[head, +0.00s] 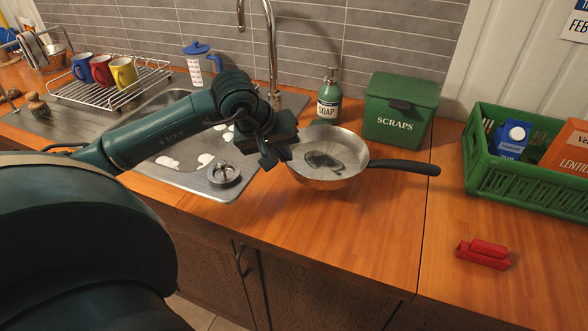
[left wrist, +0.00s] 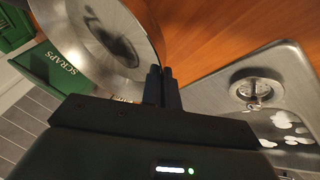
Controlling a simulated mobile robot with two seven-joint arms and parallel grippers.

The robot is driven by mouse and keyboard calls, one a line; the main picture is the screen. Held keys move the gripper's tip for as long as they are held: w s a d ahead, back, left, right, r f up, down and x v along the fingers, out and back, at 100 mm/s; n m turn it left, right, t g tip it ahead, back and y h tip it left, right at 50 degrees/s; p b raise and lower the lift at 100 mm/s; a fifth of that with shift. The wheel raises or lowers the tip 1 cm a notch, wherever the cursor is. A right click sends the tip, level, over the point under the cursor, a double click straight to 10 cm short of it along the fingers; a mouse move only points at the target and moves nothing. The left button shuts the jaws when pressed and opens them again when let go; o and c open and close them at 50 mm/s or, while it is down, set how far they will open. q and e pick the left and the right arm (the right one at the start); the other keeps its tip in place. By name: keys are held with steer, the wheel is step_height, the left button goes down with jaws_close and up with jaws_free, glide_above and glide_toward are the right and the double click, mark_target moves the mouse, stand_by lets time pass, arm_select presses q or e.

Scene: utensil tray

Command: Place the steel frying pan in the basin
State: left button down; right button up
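The steel frying pan (head: 350,145) is on the wooden counter right of the sink, its black handle (head: 405,166) pointing right and a dark patch inside it. It also shows in the left wrist view (left wrist: 75,35). The steel basin (head: 190,180) is to its left, partly hidden by my left arm, with white suds and a round drain strainer (head: 223,174). My left gripper (head: 277,158) is at the pan's left rim. In the left wrist view its fingers (left wrist: 162,72) are close together, with the rim between them. My right gripper is not in view.
A soap bottle (head: 329,97) and the green scraps bin (head: 400,112) stand behind the pan. The tap (head: 273,50) rises behind the basin. A green crate (head: 520,185) and a red object (head: 484,254) are at right. The counter in front of the pan is clear.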

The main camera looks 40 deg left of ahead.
arm_select(q)
steer(key=shift+d+f+p, duration=0.1)
steer(key=shift+f+p, duration=0.25)
steer(key=shift+f, duration=2.55)
steer(key=shift+f, duration=0.15)
steer(key=c, duration=2.1)
jaws_free()
steer(key=shift+f+b, duration=0.1)
steer(key=shift+b, duration=0.2)
steer(key=o, duration=0.4)
